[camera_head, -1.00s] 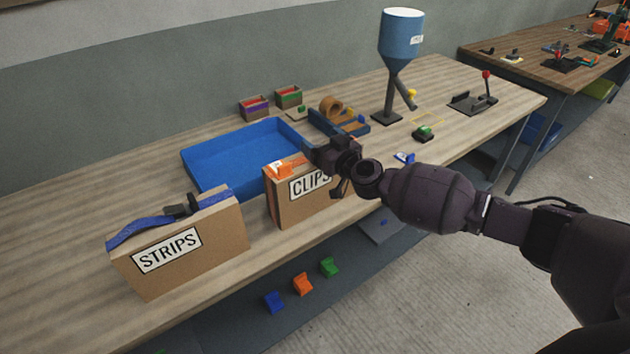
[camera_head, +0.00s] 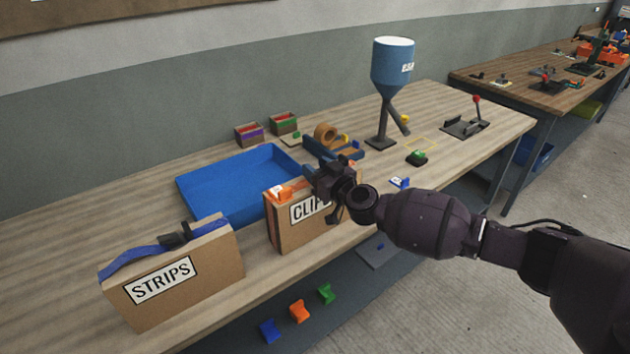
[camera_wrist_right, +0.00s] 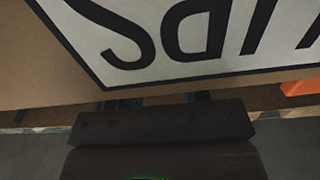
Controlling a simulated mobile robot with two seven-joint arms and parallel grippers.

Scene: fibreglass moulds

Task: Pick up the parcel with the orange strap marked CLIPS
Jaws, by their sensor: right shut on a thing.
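The CLIPS parcel (camera_head: 285,232) is a brown box with an orange strap (camera_head: 288,190) over its top and a white label. It stands upright near the table's front edge, and I see no gap under it. My right gripper (camera_head: 328,183) is at the top right of this parcel, shut on it, and covers the end of its label. Its fingertips are hidden. In the right wrist view the label (camera_wrist_right: 170,45) fills the top, upside down and very close. My left gripper is not in view.
The STRIPS parcel (camera_head: 215,265) with a blue strap stands to the left. A blue tray (camera_head: 205,205) lies behind. A blue hopper (camera_head: 392,65) stands to the right. Small coloured pieces (camera_head: 299,311) sit on a lower shelf. The table's left end is clear.

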